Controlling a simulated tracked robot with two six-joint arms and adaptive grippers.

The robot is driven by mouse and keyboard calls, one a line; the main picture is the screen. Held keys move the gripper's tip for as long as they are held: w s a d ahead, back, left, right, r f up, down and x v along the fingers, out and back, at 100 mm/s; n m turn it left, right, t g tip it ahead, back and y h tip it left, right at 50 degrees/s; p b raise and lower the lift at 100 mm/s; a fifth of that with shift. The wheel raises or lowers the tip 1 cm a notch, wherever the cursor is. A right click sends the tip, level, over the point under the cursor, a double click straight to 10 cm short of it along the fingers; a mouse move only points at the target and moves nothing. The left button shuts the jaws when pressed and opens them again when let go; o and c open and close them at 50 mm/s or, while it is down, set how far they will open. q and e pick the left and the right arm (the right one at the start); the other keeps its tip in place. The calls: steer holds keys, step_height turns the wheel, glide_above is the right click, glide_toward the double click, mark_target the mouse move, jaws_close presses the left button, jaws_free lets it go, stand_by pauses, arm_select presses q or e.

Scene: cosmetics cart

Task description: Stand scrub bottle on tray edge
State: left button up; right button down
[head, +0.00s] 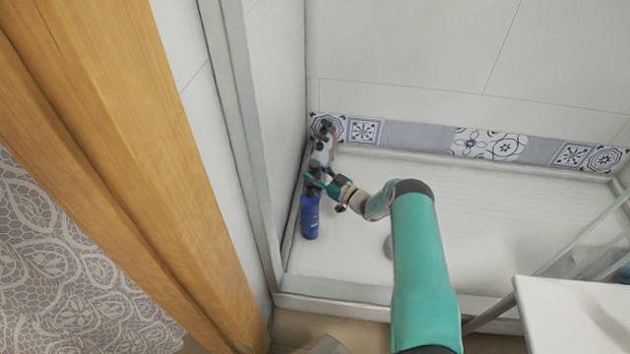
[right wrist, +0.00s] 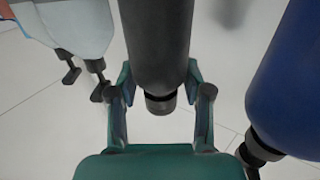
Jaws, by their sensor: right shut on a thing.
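My right gripper (head: 320,180) is at the row of bottles along the left edge of the white shower tray (head: 470,220). In the right wrist view my right gripper (right wrist: 160,95) has its fingers on both sides of a dark grey bottle (right wrist: 158,45) with a black cap, and is shut on it. No label shows, so I cannot read whether it is the scrub bottle. In the head view this bottle (head: 313,170) is mostly hidden by the gripper and its neighbours. Whether its base touches the tray edge cannot be told. My left gripper is not in view.
A blue bottle (head: 310,217) with a black top stands close in front of the gripper. White bottles (head: 319,157) with black pumps stand close behind, against the left wall. A white surface (head: 575,320) and glass panel are at the right. The tray's middle is mostly clear.

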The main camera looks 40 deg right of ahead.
steer(key=shift+f+b, duration=1.95)
steer(key=shift+f, duration=1.95)
steer(key=shift+c, duration=2)
jaws_free()
steer(key=shift+f, duration=0.1)
steer(key=shift+w+r, duration=0.1)
steer(key=shift+r, duration=0.2)
step_height(320, 180, up, 9)
steer(key=shift+r, duration=0.2)
